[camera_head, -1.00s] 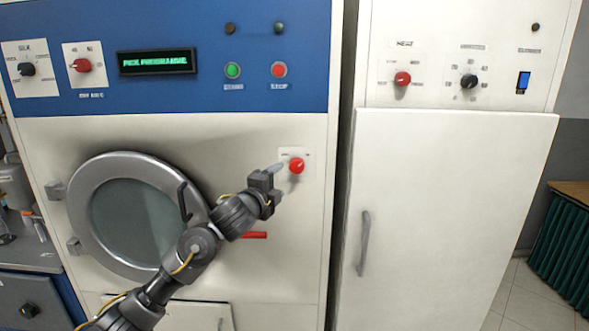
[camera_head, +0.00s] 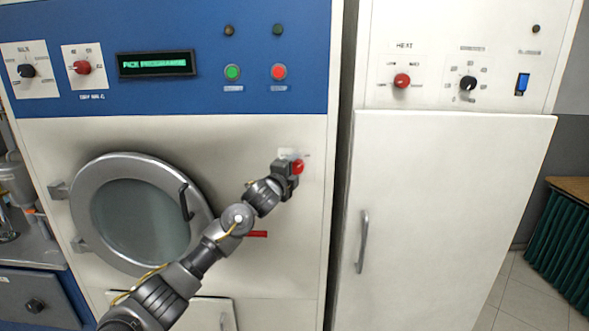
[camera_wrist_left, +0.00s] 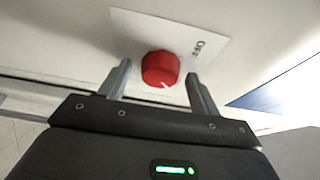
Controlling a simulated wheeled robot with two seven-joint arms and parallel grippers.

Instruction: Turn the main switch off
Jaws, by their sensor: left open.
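The main switch is a red round knob (camera_head: 298,167) on a white label plate on the white front of the blue-topped machine. In the left wrist view the red knob (camera_wrist_left: 160,69) carries a white pointer mark, and its plate (camera_wrist_left: 130,28) reads "OFF" on the right. My left gripper (camera_head: 291,168) is at the knob. Its two fingers (camera_wrist_left: 160,84) are open, one on each side of the knob, with gaps showing between fingers and knob. My right gripper is not in view.
A round door (camera_head: 76,205) with a dark handle is left of my arm. A red lever (camera_head: 257,234) sits below the knob. Green (camera_head: 232,72) and red (camera_head: 279,72) buttons are above. A white cabinet (camera_head: 450,200) stands at the right.

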